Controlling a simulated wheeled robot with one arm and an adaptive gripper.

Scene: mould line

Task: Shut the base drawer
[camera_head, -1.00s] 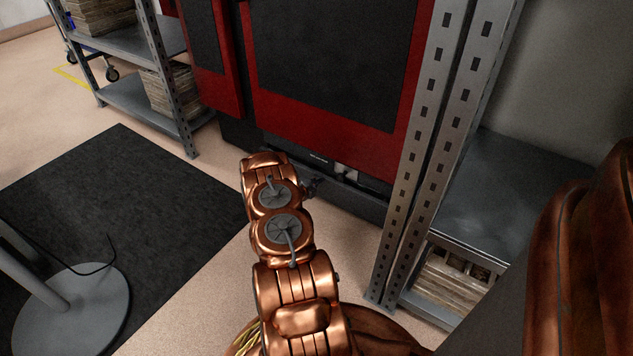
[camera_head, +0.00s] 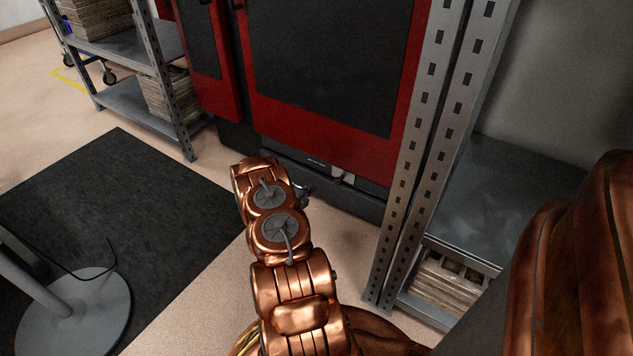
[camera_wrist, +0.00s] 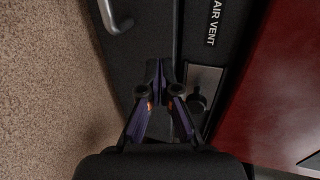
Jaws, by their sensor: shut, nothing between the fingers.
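The base drawer's dark front (camera_head: 360,200) is low under the red machine in the head view. In the wrist view its dark face (camera_wrist: 145,45) fills the middle, with a metal bar handle (camera_wrist: 116,18) at upper left. A narrow seam runs beside this face; I cannot tell how far the drawer stands out. My gripper (camera_wrist: 160,72) is shut and empty, its fingertips over the dark face below the handle in the picture. Whether they touch it is unclear. In the head view my gripper (camera_head: 304,190) is mostly hidden behind my wrist, near the drawer front.
A panel marked AIR VENT (camera_wrist: 214,22) and a metal latch plate (camera_wrist: 203,85) lie right of the seam. A perforated rack post (camera_head: 408,180) stands close right of the drawer. Bare floor lies before it, with a black mat (camera_head: 120,215) to the left.

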